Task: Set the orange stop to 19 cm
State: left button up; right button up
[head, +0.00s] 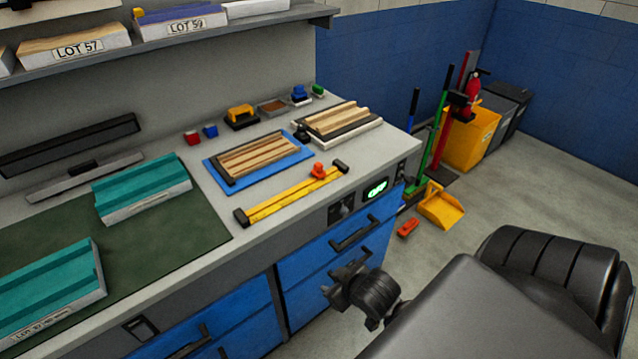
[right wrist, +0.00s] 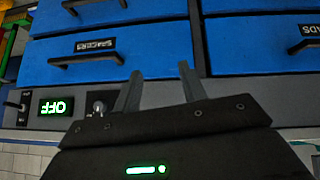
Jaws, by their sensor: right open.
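The orange stop (head: 318,170) sits on the yellow rail (head: 285,198), near its right end, at the front edge of the worktop. The rail has a dark block at each end. Its scale marks are too small to read. My right gripper (head: 342,282) is open and empty in front of the blue drawers, below and apart from the rail. In the right wrist view its two fingers (right wrist: 160,84) stand apart with nothing between them; the stop does not show there. My left gripper is not in view.
Behind the rail lies a striped panel on a blue tray (head: 213,178). A lit OFF display (head: 376,188) and a knob (head: 341,209) are on the front panel; drawer handles (head: 355,233) stick out below. Teal blocks (head: 142,188) lie at left.

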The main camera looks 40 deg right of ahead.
jog(key=w+d+r+m+t, duration=0.1)
jog(key=w+d+r+t, duration=0.5)
jog(key=w+d+r, duration=0.3)
jog(key=t, duration=0.4)
send_near(321, 166)
jog(key=w, duration=0.5)
jog(key=w+p, duration=0.1)
jog(key=w, duration=0.5)
jog(key=shift+w+d, duration=0.1)
jog(key=shift+d, duration=0.1)
jog(key=shift+c, duration=0.4)
grip_shut()
